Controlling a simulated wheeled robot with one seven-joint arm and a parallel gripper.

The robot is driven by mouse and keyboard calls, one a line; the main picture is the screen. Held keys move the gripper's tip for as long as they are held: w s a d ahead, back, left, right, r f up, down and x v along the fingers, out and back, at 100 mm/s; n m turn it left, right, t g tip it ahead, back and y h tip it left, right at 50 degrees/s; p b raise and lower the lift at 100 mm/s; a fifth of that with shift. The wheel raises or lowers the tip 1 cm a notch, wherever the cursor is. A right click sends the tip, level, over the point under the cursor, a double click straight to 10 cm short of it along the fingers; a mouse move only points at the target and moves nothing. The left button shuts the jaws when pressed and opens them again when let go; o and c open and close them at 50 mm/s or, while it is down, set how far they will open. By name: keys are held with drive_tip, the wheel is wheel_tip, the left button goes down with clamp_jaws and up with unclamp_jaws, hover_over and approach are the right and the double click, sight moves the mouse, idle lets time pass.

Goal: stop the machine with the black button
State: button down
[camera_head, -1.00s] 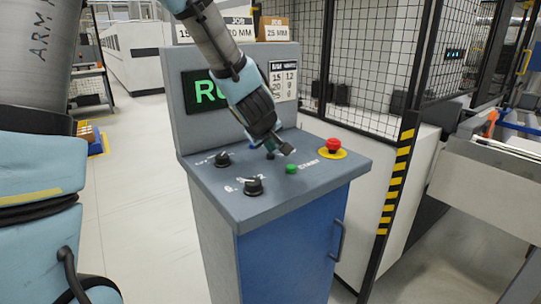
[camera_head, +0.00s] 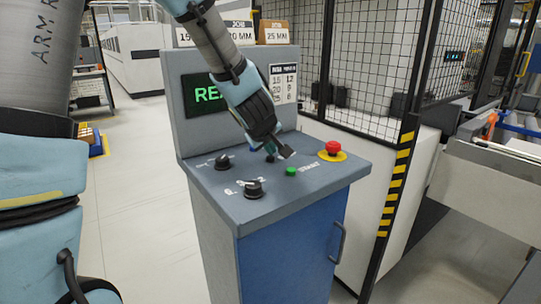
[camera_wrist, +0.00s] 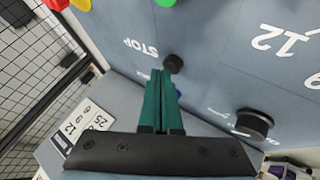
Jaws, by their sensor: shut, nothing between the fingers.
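The black button (camera_wrist: 174,64) stands on the grey sloping panel beside the STOP label (camera_wrist: 140,46) in the wrist view. My gripper (camera_wrist: 160,73) is shut and empty, its teal fingertips close beside the button; I cannot tell if they touch it. In the head view my gripper (camera_head: 285,153) is low over the console top (camera_head: 215,199), and the black button is hard to make out there.
A green button (camera_head: 291,171) and a red mushroom button (camera_head: 333,148) on a yellow ring sit to the right. Two black knobs (camera_head: 254,188) (camera_head: 222,162) sit to the left. A blue button (camera_wrist: 178,94) is partly behind my fingers. A mesh fence (camera_head: 360,60) stands behind.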

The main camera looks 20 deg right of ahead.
drive_tip(key=shift+r+p, duration=0.3)
drive_tip(key=shift+r, duration=0.25)
wheel_tip(320, 180, up, 5)
drive_tip(key=p, duration=0.5)
idle(0.6)
drive_tip(key=shift+m+g+y, duration=0.4)
drive_tip(key=shift+m+g, duration=0.1)
drive_tip(key=a, duration=0.5)
drive_tip(key=w+a+f, duration=0.1)
drive_tip(key=a, duration=0.2)
drive_tip(key=shift+w, duration=0.1)
drive_tip(key=shift+m+g+y, duration=0.6)
drive_tip(key=shift+g+y, duration=0.2)
drive_tip(key=a, duration=0.4)
drive_tip(key=s+a+f, duration=0.1)
drive_tip(key=a, duration=0.2)
drive_tip(key=s+a+f, duration=0.1)
drive_tip(key=a, duration=0.3)
drive_tip(key=shift+a+b, duration=0.35)
drive_tip(key=s+a+f+g+y, duration=0.1)
drive_tip(key=s+a, duration=0.3)
drive_tip(key=a, duration=0.4)
drive_tip(key=s+a+f+g+y, duration=0.1)
drive_tip(key=s+a+g+y, duration=0.1)
drive_tip(key=s+a, duration=0.3)
drive_tip(key=a, duration=0.3)
drive_tip(key=shift+a+m, duration=0.2)
drive_tip(key=shift+m, duration=0.1)
